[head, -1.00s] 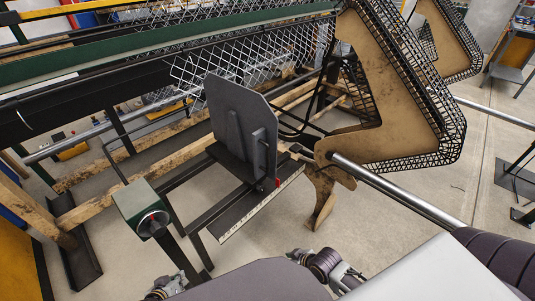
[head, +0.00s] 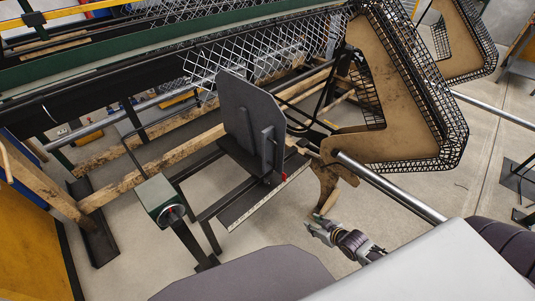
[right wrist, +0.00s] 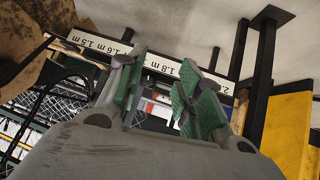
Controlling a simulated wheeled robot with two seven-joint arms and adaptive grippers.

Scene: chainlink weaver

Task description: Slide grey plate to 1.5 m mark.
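The dark grey plate (head: 250,115) stands upright on a black rail below the wire mesh in the head view. A red pointer (head: 283,176) is at its foot, near the upper right end of the white scale strip (head: 262,202). The strip's numbers are too small to read there. In the right wrist view, the scale (right wrist: 105,47) shows marks including 1.5 m, 1.6 m and 1.8 m. My right gripper (head: 316,226) is right of and nearer than the plate, apart from it. Its green-padded fingers (right wrist: 160,90) are spread and empty. My left gripper is out of view.
A green box (head: 158,200) on a post stands left of the rail. A tan angled frame with black mesh (head: 410,100) and a steel bar (head: 385,187) lie to the right. Open floor (head: 275,235) lies between the rail and my right gripper.

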